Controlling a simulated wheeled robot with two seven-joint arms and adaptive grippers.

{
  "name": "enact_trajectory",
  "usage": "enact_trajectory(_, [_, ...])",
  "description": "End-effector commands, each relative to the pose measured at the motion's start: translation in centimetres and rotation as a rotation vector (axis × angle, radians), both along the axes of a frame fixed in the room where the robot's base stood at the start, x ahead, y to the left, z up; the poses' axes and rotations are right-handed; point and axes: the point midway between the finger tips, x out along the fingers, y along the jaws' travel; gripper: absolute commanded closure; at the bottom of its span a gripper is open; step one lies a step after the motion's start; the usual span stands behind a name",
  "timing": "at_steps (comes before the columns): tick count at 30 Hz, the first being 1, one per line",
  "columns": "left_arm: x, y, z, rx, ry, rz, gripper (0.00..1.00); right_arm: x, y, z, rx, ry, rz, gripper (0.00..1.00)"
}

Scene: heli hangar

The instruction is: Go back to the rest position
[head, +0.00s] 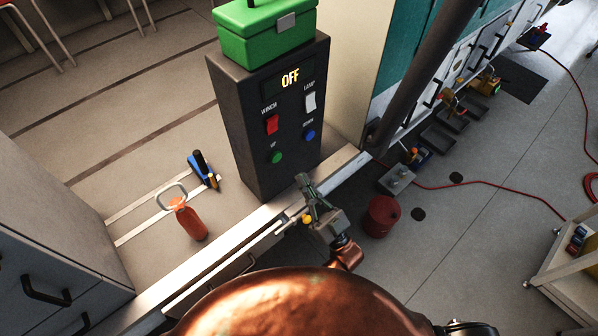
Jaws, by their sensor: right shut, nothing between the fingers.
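My right gripper (309,200) is near the picture's middle, in front of the lower right part of a dark control box (249,139). Its fingers are shut with nothing between them. In this view it overlaps the pale bench edge; I cannot tell whether it touches it. The box display reads OFF. The box has a red winch switch (272,124), a white lamp switch (311,101), a green button (277,158) and a blue button (309,135). My left gripper is not in view.
A green toolbox (262,31) sits on the box. An orange bottle-like object (188,219) with a ring and a blue-black tool (203,168) stand to the left. A red canister (381,216), trays and a red cable lie on the floor at right. A cart (571,268) stands at far right.

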Motion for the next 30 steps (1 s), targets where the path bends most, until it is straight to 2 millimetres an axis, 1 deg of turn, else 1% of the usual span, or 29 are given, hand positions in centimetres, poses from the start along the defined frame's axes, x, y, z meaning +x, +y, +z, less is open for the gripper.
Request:
enact_trajectory(4, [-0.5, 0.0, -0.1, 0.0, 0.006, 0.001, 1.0, -0.2, -0.2, -0.2, 0.001, -0.001, -0.001, 1.0])
enact_trajectory(18, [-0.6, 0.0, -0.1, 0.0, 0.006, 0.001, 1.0, -0.2, -0.3, -0.2, 0.0, 0.0, -0.003, 1.0])
enact_trajectory(22, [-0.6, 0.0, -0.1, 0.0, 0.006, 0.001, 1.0, 0.4, -0.4, -0.8, -0.024, 0.035, -0.016, 1.0])
enact_trajectory(23, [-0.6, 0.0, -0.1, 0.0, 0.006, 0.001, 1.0, 0.7, -0.6, -1.2, -0.039, 0.056, -0.024, 1.0])
enact_trajectory(26, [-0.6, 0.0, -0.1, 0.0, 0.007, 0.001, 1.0, 2.2, -1.4, -3.4, -0.113, 0.17, -0.062, 1.0])
enact_trajectory(29, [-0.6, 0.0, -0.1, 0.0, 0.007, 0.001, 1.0, 3.7, -3.3, -6.8, -0.212, 0.337, -0.118, 1.0])
enact_trajectory(30, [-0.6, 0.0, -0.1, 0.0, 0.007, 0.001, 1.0, 4.1, -4.3, -8.5, -0.254, 0.41, -0.142, 1.0])
